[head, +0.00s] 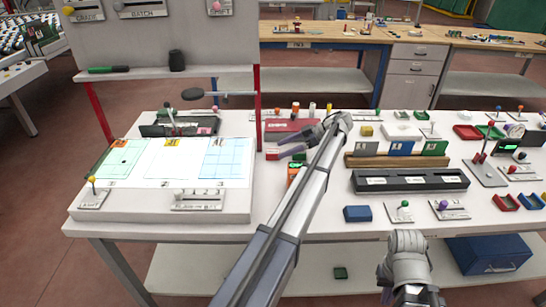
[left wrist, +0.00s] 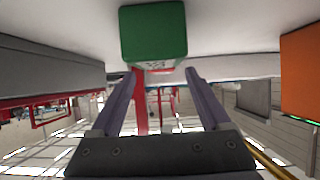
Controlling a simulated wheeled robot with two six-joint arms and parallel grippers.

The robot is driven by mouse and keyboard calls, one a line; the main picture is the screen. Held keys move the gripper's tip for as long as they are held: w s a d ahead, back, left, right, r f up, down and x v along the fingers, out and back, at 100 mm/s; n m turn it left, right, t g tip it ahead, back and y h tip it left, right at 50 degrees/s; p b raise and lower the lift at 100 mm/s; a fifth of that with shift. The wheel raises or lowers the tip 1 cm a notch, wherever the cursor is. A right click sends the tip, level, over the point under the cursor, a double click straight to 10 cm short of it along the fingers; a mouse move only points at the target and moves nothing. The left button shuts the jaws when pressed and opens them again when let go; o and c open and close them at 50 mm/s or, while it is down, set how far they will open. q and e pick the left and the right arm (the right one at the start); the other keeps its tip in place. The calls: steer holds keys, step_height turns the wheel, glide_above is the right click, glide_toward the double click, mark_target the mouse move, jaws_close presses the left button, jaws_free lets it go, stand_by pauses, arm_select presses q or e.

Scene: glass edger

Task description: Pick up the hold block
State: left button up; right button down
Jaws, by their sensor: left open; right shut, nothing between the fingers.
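My left gripper (head: 283,146) is at the end of the long arm reaching over the table, with its fingers pointing left, open and empty. In the left wrist view a green block (left wrist: 154,32) with small print on one face lies ahead of the open fingers (left wrist: 162,75), apart from them. An orange block (left wrist: 302,75) is at the right edge there; in the head view it (head: 293,174) sits just below the gripper. A red block (head: 272,154) is by the fingertips. No legible label shows which block is the hold block. My right gripper (head: 386,295) is low at the front, partly cut off, shut and empty.
A white sloped board (head: 160,200) with coloured sheets stands to the left, beside a red post (head: 258,105). A wooden rack (head: 396,162) and a black tray (head: 410,181) are to the right.

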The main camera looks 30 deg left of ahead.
mark_target(275, 151)
arm_select(q)
steer(key=b+x, duration=0.2)
steer(key=x, duration=0.3)
steer(key=shift+s+r, duration=0.2)
jaws_close()
stand_by(0.3)
